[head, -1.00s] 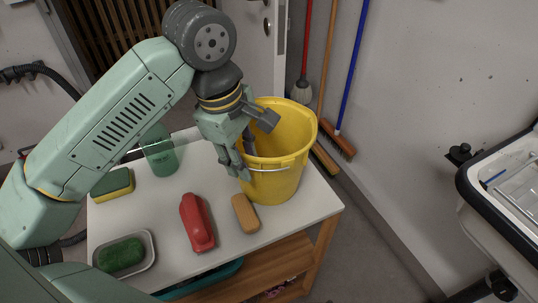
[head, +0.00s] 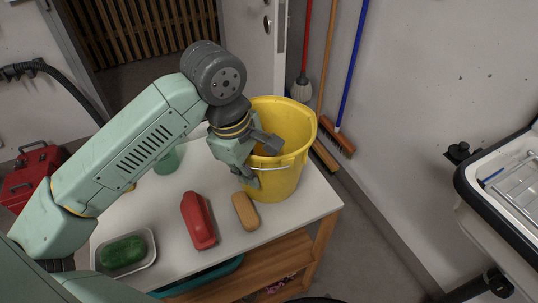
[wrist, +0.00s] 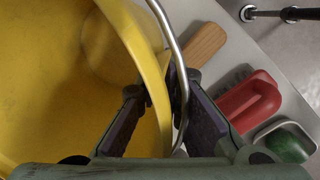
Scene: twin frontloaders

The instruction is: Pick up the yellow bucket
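The yellow bucket (head: 285,182) stands upright at the right end of the white table, with its thin metal handle hanging down the near side. In the wrist view the bucket (wrist: 50,85) fills the left side. My gripper (head: 261,161) is at its near-left rim, with one finger inside the bucket and the other outside. In the wrist view my gripper (wrist: 162,90) has its fingers apart, with the rim and the metal handle (wrist: 172,45) between them. The inner fingertip is partly hidden in the head view.
A green cup (head: 167,162) stands behind my arm. Brooms (head: 350,75) lean on the wall behind the bucket. A sink (head: 510,180) is at right.

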